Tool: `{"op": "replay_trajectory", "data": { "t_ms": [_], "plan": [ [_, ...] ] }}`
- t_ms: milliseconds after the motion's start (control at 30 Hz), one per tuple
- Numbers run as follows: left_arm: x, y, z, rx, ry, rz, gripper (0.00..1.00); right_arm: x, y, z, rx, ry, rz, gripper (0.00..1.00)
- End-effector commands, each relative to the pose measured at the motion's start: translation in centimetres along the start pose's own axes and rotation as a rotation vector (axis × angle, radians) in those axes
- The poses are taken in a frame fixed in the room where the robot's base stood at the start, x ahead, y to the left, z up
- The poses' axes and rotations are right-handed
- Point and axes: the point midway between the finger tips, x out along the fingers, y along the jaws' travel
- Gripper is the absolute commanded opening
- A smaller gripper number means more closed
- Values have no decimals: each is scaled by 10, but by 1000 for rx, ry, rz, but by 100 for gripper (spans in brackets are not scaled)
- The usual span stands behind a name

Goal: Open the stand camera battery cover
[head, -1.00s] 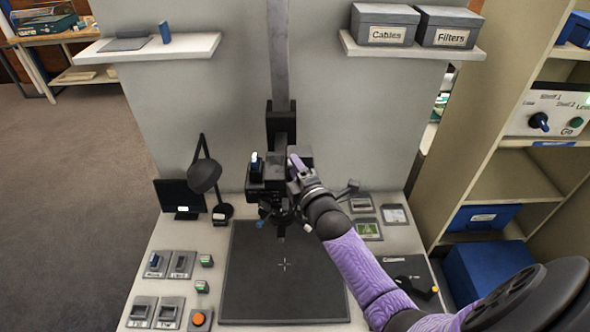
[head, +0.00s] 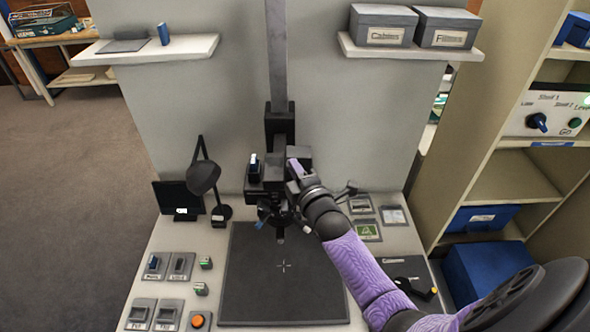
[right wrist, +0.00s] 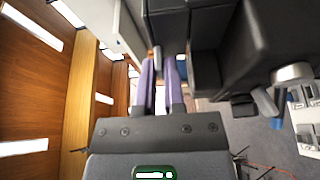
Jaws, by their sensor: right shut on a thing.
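The stand camera (head: 266,187) is a dark body on the upright column, above the black baseboard (head: 283,295). My right gripper (head: 294,166) is at the right side of the camera, its purple fingers partly hidden by dark parts. The camera body (right wrist: 285,35) fills the upper right there. How far the cover is open cannot be made out. My left gripper is not in view.
A desk lamp (head: 204,178) and small black screen (head: 180,199) stand left of the baseboard. Switches and an orange button (head: 198,321) line the front left. Framed cards (head: 362,204) lie at right. A shelf with grey boxes (head: 384,25) hangs above right.

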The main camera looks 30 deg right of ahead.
Motion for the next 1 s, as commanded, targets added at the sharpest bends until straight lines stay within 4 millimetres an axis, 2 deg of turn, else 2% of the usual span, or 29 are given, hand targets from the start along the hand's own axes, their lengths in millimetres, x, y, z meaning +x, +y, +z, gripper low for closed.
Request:
{"op": "replay_trajectory", "data": {
  "t_ms": [267, 1000],
  "plan": [
    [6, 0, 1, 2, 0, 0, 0, -2, 6, 5, 171, 0, 71, 0],
    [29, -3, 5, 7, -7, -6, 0, -13, 20, 31, 822, -2, 338, 0]
  ]
}}
